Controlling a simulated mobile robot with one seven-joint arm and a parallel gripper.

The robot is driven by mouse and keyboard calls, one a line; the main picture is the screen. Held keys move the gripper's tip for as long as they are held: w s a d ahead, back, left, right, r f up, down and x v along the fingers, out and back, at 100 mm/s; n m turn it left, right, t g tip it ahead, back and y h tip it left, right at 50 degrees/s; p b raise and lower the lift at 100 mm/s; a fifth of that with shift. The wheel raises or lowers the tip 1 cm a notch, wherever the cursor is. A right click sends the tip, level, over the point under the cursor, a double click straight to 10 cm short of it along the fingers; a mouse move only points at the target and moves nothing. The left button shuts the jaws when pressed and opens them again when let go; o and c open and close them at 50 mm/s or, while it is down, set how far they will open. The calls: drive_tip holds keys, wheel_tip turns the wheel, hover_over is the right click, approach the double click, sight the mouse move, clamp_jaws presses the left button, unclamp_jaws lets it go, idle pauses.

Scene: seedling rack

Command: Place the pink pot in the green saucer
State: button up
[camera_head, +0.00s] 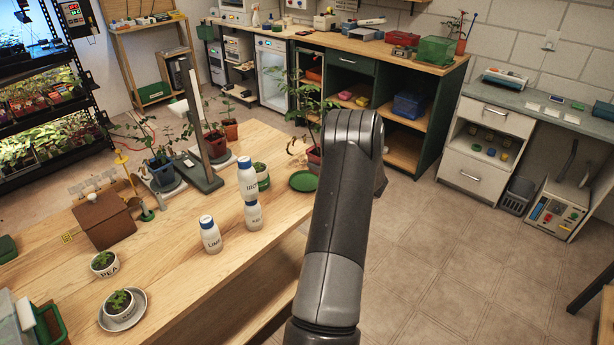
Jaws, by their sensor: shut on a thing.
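The green saucer (303,181) lies near the far right part of the wooden table and looks empty. A reddish-pink pot (314,157) with a tall leafy plant shows just behind the saucer, partly covered by my arm. It looks like the pink pot, but I cannot tell whether it rests on the table or is held. My arm rises through the middle of the view and bends over at the top. My gripper is hidden behind it, so its fingers and any hold on the pot do not show.
A small green-rimmed pot (262,178) is close beside the saucer. A grey stand (205,171), a brown house-shaped box (104,222) and small white pots (104,264) are further left. The front middle tabletop is clear.

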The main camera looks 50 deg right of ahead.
drive_tip(key=w+f, duration=0.2)
drive_tip(key=w, duration=0.1)
drive_tip(key=w+a+f, duration=0.1)
drive_tip(key=shift+w+a, duration=0.1)
drive_tip(key=shift+w, duration=0.3)
drive_tip(key=shift+f, duration=1.95)
drive_tip(key=shift+f, duration=0.1)
drive_tip(key=o, duration=1.2)
drive_tip(key=shift+c, duration=0.2)
